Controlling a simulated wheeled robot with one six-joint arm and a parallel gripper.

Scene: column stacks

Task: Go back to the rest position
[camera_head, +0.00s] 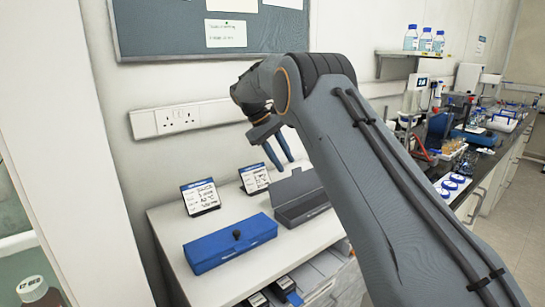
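My gripper (286,165) hangs above the white cabinet top (235,285), pointing down. Its two dark fingers are apart, with a gap and nothing seen between them. My grey arm reaches up from the lower right and bends down at the wrist. A closed blue box (228,246) with a dark knob sits on the cabinet top, below and left of my gripper. A dark grey open tray or box (302,198) lies below and slightly right of the fingers; its right end is near my arm, and its contents cannot be made out.
Two small label stands (200,197) (254,178) stand by the wall. A socket strip (180,118) and a notice board (170,35) are on the wall. A crowded lab bench (480,165) runs along the right. Clear floor (515,235) lies beside it.

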